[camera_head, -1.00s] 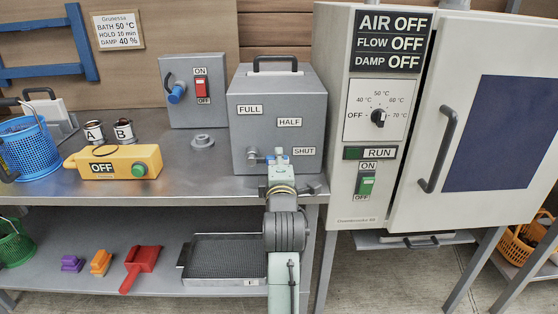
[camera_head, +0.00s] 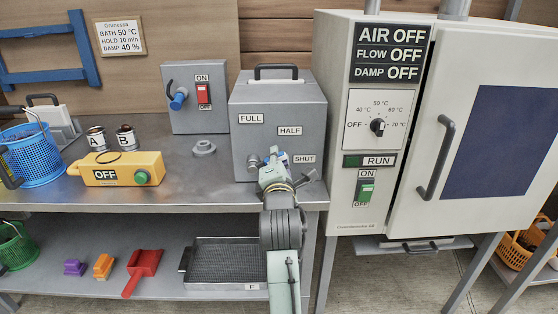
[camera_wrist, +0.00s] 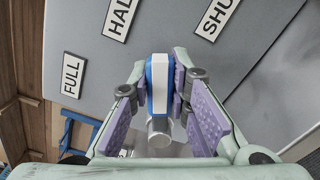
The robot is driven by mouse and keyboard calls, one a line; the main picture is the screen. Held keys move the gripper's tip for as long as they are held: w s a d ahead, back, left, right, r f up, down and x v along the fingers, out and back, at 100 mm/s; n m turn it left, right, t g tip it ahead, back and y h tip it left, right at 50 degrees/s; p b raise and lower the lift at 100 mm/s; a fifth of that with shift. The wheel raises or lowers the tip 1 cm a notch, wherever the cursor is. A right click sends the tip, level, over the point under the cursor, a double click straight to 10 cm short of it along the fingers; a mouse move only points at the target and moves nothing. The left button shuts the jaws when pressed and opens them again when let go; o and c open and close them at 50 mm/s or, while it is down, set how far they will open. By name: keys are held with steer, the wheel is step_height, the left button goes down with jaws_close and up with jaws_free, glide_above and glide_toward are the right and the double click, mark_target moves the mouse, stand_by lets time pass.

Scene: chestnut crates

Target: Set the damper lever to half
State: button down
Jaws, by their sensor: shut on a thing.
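The damper lever is on the front of the grey box (camera_head: 243,95), which bears the labels FULL (camera_head: 251,118), HALF (camera_head: 290,131) and SHUT (camera_head: 304,159). The lever's blue and white handle (camera_wrist: 158,85) stands out from a round metal part (camera_wrist: 160,135) in the wrist view. It points between HALF and SHUT. In the head view the lever is mostly hidden behind my gripper (camera_head: 275,163). My gripper (camera_wrist: 160,88) is shut on the handle, with one purple-padded finger on each side.
Left of the box are a switch box (camera_head: 192,118), a grey ring-shaped part (camera_head: 204,148) and a yellow control box (camera_head: 115,169). A large cabinet (camera_head: 350,214) stands close on the right. A tray (camera_head: 222,241) lies on the shelf below. The bench front between them is clear.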

steer(key=shift+a+r+n, duration=0.35)
steer(key=shift+r+n, duration=0.2)
steer(key=shift+n, duration=0.35)
steer(key=shift+a+r+n, duration=0.3)
steer(key=shift+r+n, duration=0.2)
steer(key=shift+n, duration=0.4)
steer(key=c, duration=1.5)
jaws_free()
steer(key=shift+f, duration=0.1)
steer(key=s, duration=0.7)
steer(key=shift+s+d, duration=0.1)
steer(key=shift+s, duration=0.15)
